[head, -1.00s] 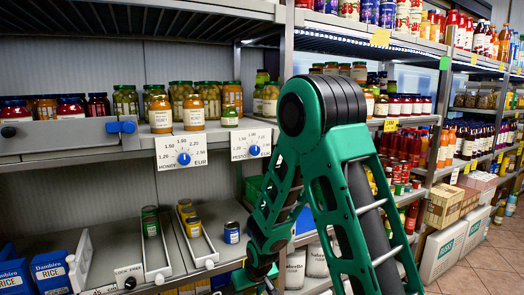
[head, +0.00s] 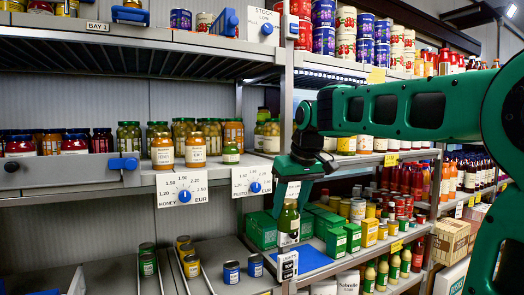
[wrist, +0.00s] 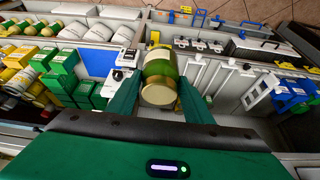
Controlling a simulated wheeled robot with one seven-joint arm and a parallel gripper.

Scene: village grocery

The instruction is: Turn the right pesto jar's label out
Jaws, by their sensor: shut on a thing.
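My gripper (head: 289,180) points down between the shelf bays in the head view. It is shut on a jar with green contents (head: 288,222), which hangs upright below it. In the wrist view the held jar (wrist: 160,72) shows its gold lid towards me and a pale label on its far side. The fingers (wrist: 160,100) stand on both sides of it. How far the label faces out is hard to tell. A small green jar (head: 231,154) stands at the middle shelf's front, above the pesto price dial (head: 254,187).
A blue mat (head: 313,258) lies on the lower shelf, right of the held jar. Green boxes (head: 336,240) and tins stand close beyond it. Two blue tins (head: 232,272) stand to the left.

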